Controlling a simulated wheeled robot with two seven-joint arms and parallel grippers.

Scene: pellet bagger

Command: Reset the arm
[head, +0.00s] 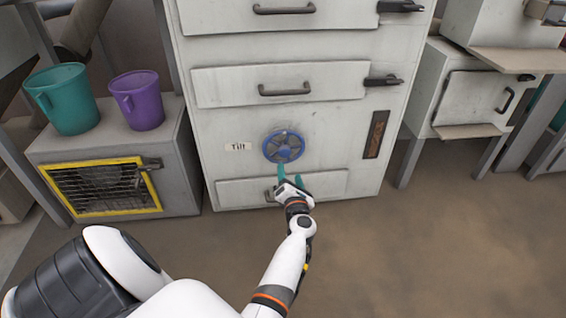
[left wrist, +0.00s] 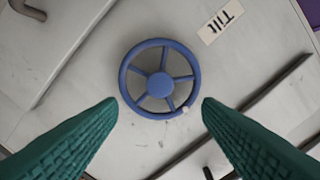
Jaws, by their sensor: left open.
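My left arm reaches in from the lower left in the head view. Its gripper (head: 291,178) has teal fingers and is open and empty, just below a blue handwheel (head: 283,147) on the grey cabinet front (head: 340,130). In the left wrist view the handwheel (left wrist: 160,79) sits ahead of and between the spread fingers (left wrist: 160,108), with clear space around its rim, so I see no grip on it. A label reading "Tilt" (head: 238,147) is left of the wheel. My right gripper is not in view.
Drawers with dark handles (head: 284,89) are above the wheel, and a low panel (head: 325,186) is below it. At left, a teal bucket (head: 66,100) and a purple bucket (head: 138,101) stand on a box with a yellow-framed grille (head: 105,187). The floor (head: 440,250) at right is clear.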

